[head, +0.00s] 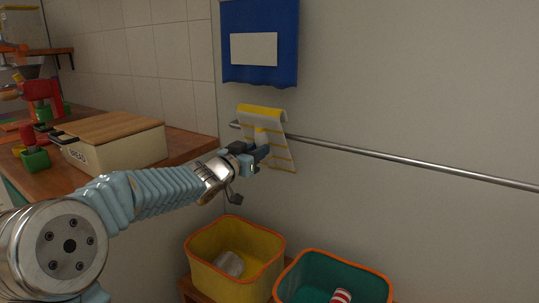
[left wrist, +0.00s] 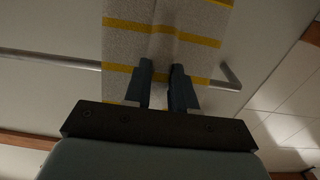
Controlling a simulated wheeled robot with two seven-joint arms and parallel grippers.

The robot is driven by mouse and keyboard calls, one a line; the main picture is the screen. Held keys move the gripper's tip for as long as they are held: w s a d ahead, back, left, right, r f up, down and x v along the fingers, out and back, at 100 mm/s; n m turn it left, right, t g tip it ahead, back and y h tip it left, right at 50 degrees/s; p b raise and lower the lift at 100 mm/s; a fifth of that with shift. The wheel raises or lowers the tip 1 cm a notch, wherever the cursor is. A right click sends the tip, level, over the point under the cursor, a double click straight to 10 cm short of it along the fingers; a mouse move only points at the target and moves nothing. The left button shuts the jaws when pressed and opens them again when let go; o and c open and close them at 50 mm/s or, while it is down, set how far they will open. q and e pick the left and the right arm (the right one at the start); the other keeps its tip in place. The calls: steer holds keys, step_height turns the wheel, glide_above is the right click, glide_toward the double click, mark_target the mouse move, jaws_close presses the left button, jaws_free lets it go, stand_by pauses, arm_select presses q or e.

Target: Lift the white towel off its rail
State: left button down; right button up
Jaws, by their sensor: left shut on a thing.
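The white towel (head: 275,121) with yellow stripes is at the left end of the metal rail (head: 390,157) on the wall in the head view. Its top edge stands above the rail and its lower part hangs below it. In the left wrist view the towel (left wrist: 165,45) spreads beyond the fingers, with the rail (left wrist: 50,60) passing at its sides. My left gripper (head: 262,152) is shut on the towel, in front of the rail; its two fingers also show in the left wrist view (left wrist: 164,85). Whether the towel still touches the rail is hidden. My right gripper is not in view.
A blue cloth (head: 260,75) with a white patch hangs above the towel. A yellow bin (head: 215,275) and a green bin (head: 320,268) with orange rims stand below. A bread box (head: 120,150) sits on the wooden counter (head: 190,146) at left. The wall at right is clear.

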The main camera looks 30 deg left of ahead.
arm_select(q)
steer(key=s, duration=0.7)
steer(key=shift+s+a+f+p, duration=0.25)
steer(key=shift+s+a+p, duration=0.05)
steer(key=shift+a+p, duration=0.1)
